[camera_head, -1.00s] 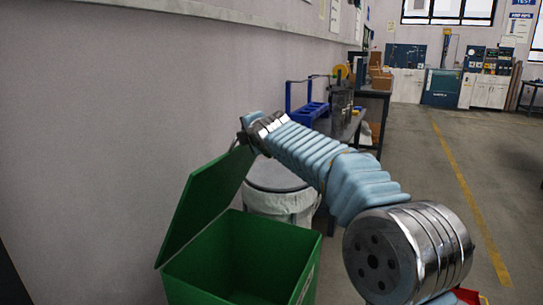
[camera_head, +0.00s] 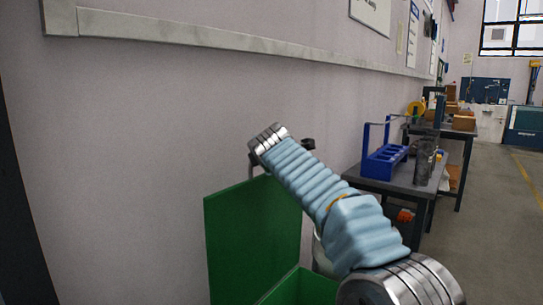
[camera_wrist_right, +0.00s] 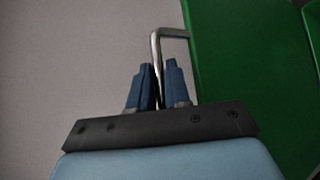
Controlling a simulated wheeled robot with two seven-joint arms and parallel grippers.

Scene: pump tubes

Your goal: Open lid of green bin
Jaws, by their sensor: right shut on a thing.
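The green bin (camera_head: 305,290) is at the bottom of the head view, cut off by the frame edge. Its green lid (camera_head: 245,240) stands raised, close to upright, in front of the wall. The lid also fills the right part of the right wrist view (camera_wrist_right: 240,80). A bent metal handle (camera_wrist_right: 155,45) sticks out from the lid's edge. My right gripper (camera_wrist_right: 158,75) is shut on this handle, with its two blue fingers on either side of the bar. In the head view my arm hides most of this gripper. My left gripper is in neither view.
A dark table (camera_head: 400,185) with a blue rack (camera_head: 385,150) stands to the right, beyond my arm. A pale wall (camera_head: 130,150) runs close behind the lid. Open floor (camera_head: 485,220) lies at the far right.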

